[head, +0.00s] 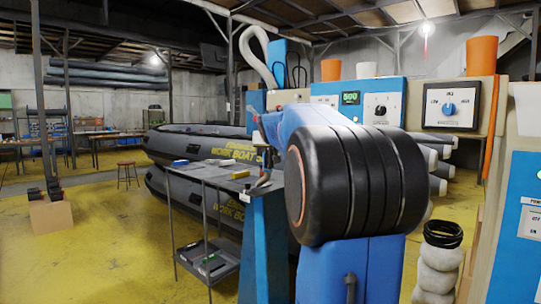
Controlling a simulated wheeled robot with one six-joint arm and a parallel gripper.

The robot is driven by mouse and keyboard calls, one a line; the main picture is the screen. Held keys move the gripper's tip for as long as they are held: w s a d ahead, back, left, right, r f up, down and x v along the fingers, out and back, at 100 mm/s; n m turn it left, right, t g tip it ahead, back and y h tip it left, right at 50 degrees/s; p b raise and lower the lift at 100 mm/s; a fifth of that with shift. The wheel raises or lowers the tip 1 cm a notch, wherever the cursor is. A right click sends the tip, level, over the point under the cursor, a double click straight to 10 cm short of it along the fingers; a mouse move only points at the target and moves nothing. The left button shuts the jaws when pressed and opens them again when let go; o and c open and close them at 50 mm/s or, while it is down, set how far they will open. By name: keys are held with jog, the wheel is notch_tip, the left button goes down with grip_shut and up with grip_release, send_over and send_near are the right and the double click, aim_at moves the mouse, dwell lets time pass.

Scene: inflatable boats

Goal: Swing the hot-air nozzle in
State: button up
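The welding machine stands at the centre right, with a blue control box (362,100) that has a lit green display reading 500 and a black knob. A white hose (256,52) curves up at its upper left, beside a blue upright housing (279,62). Small metal parts (262,150) show below, near the machine's left side; they are too small to tell whether the hot-air nozzle is among them or how it is turned. A blue body with a black ribbed drum is close in front and hides the middle. My gripper is not seen.
A metal side table (212,172) with small tools and a lower shelf stands left of the machine. Grey inflatable boats (205,143) are stacked behind it. A cardboard box (51,218) and a stool (128,173) stand at left. The yellow floor (105,255) at front left is clear.

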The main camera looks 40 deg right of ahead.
aim_at(271, 153)
jog(key=x, duration=0.7)
jog(key=shift+w+d+f, duration=0.1)
jog(key=shift+w+d, duration=0.1)
jog(key=shift+c, duration=0.6)
grip_shut()
